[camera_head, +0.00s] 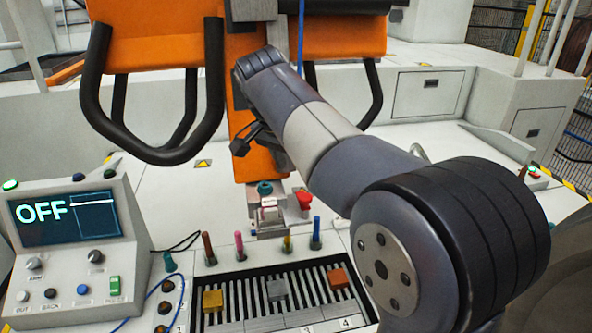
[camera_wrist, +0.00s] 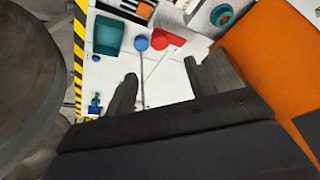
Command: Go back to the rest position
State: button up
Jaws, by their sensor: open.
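My gripper (camera_head: 246,142) is at the end of my arm, in front of the orange panel (camera_head: 243,100) in the head view. In the wrist view its two dark fingers (camera_wrist: 165,88) stand apart with nothing between them, above the white surface. My arm reaches from the lower right up to the upper middle of the head view and hides part of the bench behind it.
A control box (camera_head: 75,235) with a screen reading OFF stands at left. A slotted tray (camera_head: 255,312) holds small coloured blocks. Several coloured pegs stand behind it, near a small fixture (camera_head: 268,212) and a red knob (camera_head: 304,198). Black curved handles (camera_head: 95,90) flank the orange panel.

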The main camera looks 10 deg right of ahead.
aim_at(306, 196)
jog(key=x, duration=1)
jog(key=shift+w+d+f, duration=0.15)
jog(key=shift+f, duration=0.2)
jog(key=shift+r, duration=0.1)
